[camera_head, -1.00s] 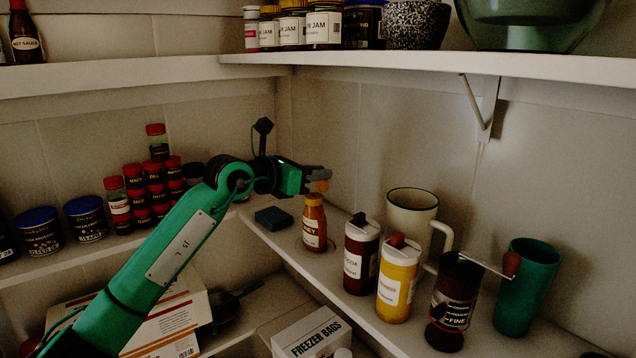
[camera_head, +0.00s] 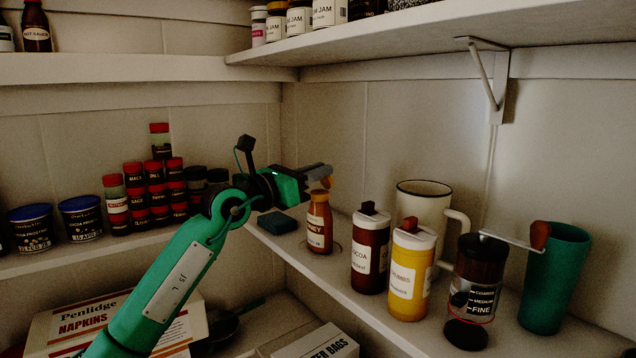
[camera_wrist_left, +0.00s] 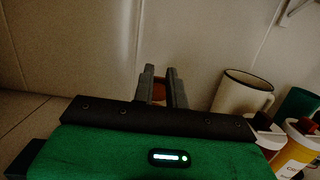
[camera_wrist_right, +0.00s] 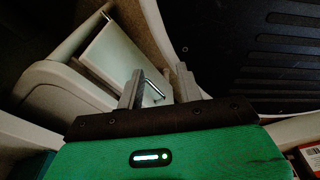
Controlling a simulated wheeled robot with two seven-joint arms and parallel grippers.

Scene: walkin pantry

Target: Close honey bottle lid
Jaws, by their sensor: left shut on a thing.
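The honey bottle (camera_head: 319,226), amber with a white label, stands upright on the right-hand shelf near the corner. My left gripper (camera_head: 321,174) is just above its top, shut on the orange-brown lid (camera_head: 327,182). In the left wrist view the lid (camera_wrist_left: 159,91) shows as a brown patch between the two grey fingers; the bottle's body is hidden there. I cannot tell whether the lid touches the bottle's neck. My right gripper (camera_wrist_right: 158,88) shows only in the right wrist view; its fingers are apart and it looks empty.
A cocoa bottle (camera_head: 370,252), a yellow bottle (camera_head: 408,275), a white mug (camera_head: 417,208), a grinder (camera_head: 474,285) with a crank and a green cup (camera_head: 553,280) stand to the right. A dark blue block (camera_head: 277,222) lies left of the honey. The upper shelf (camera_head: 420,32) overhangs.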

